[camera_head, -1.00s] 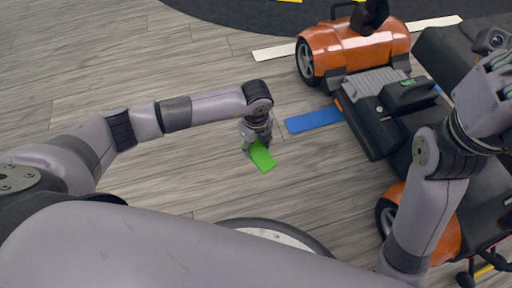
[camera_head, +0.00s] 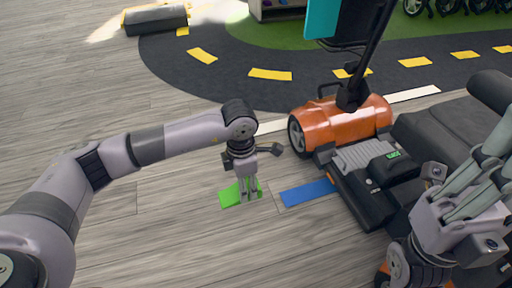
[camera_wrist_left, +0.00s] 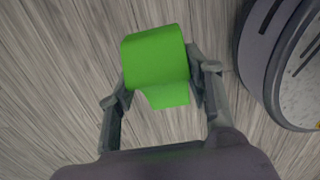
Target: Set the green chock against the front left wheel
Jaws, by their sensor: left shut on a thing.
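The green chock (camera_head: 230,195) is in my left gripper (camera_head: 249,194), low over the wooden floor. In the left wrist view the chock (camera_wrist_left: 158,62) sits between the two fingers (camera_wrist_left: 160,85), which are shut on it. The front left wheel (camera_head: 297,136) is the grey-hubbed wheel at the left end of the scooter's orange front housing (camera_head: 345,122). The chock is apart from this wheel, lower left of it in the head view. My right gripper (camera_head: 478,195) is raised at the right, over the scooter; its finger opening cannot be made out.
A blue strip (camera_head: 308,192) lies on the floor between the chock and the scooter's black deck (camera_head: 365,195). A white line (camera_head: 270,128) and a dark track with yellow dashes (camera_head: 270,75) lie beyond. Floor left of the chock is clear.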

